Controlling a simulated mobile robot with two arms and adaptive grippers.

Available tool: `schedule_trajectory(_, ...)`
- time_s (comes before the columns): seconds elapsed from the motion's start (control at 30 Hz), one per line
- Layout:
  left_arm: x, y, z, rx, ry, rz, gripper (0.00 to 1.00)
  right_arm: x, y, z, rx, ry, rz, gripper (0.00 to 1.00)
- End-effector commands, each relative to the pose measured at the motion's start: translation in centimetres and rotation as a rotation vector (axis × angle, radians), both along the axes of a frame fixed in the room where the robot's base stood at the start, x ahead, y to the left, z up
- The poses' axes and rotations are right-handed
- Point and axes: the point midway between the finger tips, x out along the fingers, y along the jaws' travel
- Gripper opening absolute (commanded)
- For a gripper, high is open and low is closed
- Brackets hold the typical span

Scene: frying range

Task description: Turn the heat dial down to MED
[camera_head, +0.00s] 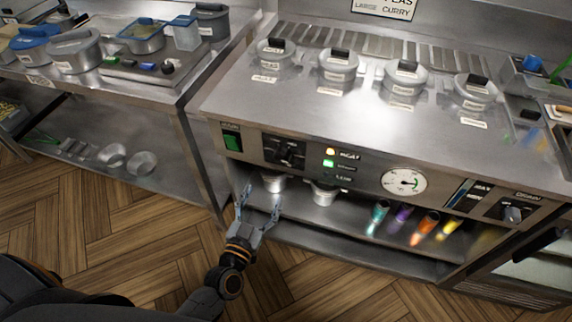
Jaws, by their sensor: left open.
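The steel range front carries a black dial (286,152) at the left, beside a green switch (232,138). A second dark knob (512,214) sits at the far right of the panel. Their markings are too small to read, so I cannot tell which setting either points to. My left gripper (261,196) is open and empty, below and a little left of the left dial, in front of the lower shelf. It appears apart from the panel. My right gripper is not in view.
A round gauge (403,182) and indicator lights (330,157) share the panel. Several lidded pots (338,66) stand on the steel top (300,105). Metal cups (324,192) and coloured bottles (425,228) sit on the shelf below. The wooden floor (100,215) is clear at left.

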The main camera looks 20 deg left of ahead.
Motion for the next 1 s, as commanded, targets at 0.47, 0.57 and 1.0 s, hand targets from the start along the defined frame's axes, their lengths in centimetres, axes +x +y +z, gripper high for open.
schedule_trajectory(0.47, 9.7, -0.6, 0.1, -0.001, -0.001, 0.0, 0.67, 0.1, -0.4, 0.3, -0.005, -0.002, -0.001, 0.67)
schedule_trajectory(0.57, 11.0, -0.7, 0.0, -0.001, 0.0, -0.001, 0.67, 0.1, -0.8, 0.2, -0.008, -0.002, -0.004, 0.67)
schedule_trajectory(1.0, 12.3, -0.8, 0.0, -0.001, 0.001, -0.002, 0.67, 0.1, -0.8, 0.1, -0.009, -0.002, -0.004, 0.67)
